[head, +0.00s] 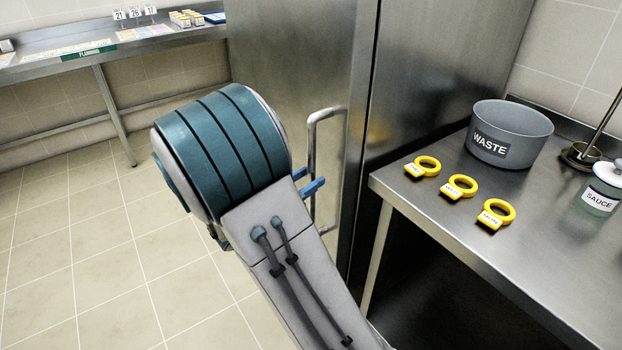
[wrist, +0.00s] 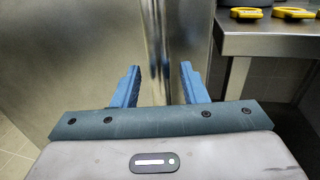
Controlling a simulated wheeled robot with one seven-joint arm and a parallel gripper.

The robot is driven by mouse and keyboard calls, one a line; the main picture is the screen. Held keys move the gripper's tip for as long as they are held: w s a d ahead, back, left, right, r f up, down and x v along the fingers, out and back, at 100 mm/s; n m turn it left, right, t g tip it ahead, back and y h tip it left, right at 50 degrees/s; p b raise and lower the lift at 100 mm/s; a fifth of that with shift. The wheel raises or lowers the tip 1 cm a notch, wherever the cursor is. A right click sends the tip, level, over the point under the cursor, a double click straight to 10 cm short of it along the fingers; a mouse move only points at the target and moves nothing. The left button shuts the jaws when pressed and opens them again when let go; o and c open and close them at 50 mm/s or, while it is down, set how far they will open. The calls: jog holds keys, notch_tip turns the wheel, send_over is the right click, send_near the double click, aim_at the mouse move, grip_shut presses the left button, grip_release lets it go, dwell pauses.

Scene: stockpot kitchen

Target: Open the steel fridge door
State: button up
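The steel fridge door (head: 290,60) fills the middle of the head view and looks shut against the fridge body (head: 430,90). Its vertical bar handle (head: 311,140) is near the door's right edge. My gripper (head: 311,182) is at the handle's lower half, its blue fingers partly hidden by my arm. In the wrist view my gripper (wrist: 160,78) is open, fingers apart on either side of a bright vertical strip against the door (wrist: 70,60). I cannot tell whether that strip is the handle or the door edge, nor whether a finger touches it.
A steel counter (head: 420,207) stands right of the fridge with a grey waste pot (head: 510,130), yellow ring tags (head: 461,187) and a sauce jar (head: 602,190). A planning shelf (head: 60,60) runs along the back left. The tiled floor (head: 80,240) at left is clear.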

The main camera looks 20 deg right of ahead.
jog(key=shift+x, duration=0.8)
jog(key=shift+a, duration=0.1)
grip_shut()
